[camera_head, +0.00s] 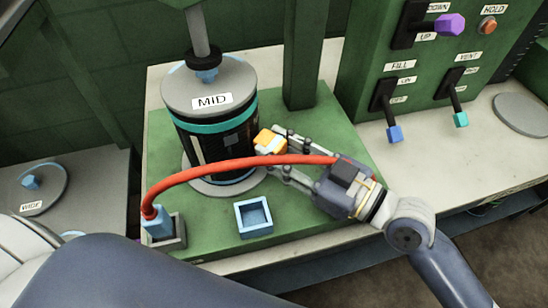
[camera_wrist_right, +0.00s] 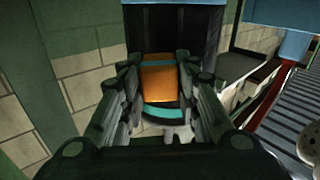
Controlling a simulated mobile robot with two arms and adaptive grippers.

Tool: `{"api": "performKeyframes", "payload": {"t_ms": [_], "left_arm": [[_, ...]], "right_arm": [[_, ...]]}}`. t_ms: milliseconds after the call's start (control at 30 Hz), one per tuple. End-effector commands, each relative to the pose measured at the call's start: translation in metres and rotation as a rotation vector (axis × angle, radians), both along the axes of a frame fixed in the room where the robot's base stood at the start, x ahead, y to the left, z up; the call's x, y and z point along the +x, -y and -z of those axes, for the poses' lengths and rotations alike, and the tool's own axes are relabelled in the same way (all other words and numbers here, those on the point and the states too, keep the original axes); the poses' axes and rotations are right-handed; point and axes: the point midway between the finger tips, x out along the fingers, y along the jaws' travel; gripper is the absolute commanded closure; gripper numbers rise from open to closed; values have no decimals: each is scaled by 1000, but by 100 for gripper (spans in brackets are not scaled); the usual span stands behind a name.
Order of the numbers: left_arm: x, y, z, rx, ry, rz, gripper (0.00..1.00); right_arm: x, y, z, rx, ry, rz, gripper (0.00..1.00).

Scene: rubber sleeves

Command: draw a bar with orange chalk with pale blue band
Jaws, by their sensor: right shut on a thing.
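The orange chalk (camera_head: 268,141), with a pale band, is held between the fingers of my right gripper (camera_head: 279,152), which is shut on it. The chalk is at the right side of a black drum (camera_head: 212,142) with a grey lid, a teal stripe and a "MID" label. I cannot tell if chalk and drum touch. In the right wrist view the orange chalk (camera_wrist_right: 159,79) lies between the fingers, against the dark drum (camera_wrist_right: 172,28). The drum's dark front bears pale, greyish marks. My left gripper is not in view.
A red hose (camera_head: 235,163) arches in front of the drum from a blue plug (camera_head: 158,222) toward my right gripper. An open blue square holder (camera_head: 254,216) sits on the green plate (camera_head: 298,222). A green lever panel (camera_head: 430,75) stands right. A "WIDE" lid (camera_head: 35,190) lies left.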

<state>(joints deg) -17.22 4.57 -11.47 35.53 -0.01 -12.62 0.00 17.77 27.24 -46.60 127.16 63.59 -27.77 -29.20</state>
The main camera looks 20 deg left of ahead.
Motion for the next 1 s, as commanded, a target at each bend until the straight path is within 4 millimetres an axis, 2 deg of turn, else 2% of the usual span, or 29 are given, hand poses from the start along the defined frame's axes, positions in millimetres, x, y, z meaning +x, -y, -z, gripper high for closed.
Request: {"api": "performKeyframes", "payload": {"t_ms": [33, 167, 400, 600, 1000], "left_arm": [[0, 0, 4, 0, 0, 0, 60], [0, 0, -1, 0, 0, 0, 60], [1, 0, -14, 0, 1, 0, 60], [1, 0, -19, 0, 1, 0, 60], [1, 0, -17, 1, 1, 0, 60]], "right_arm": [[2, 2, 6, -11, 1, 4, 90], [-3, 1, 5, -12, -6, 3, 90], [-26, -4, 6, -13, -17, -3, 90], [-39, -7, 5, -10, -10, -1, 90], [-40, -5, 4, -6, -3, 1, 90]]}}
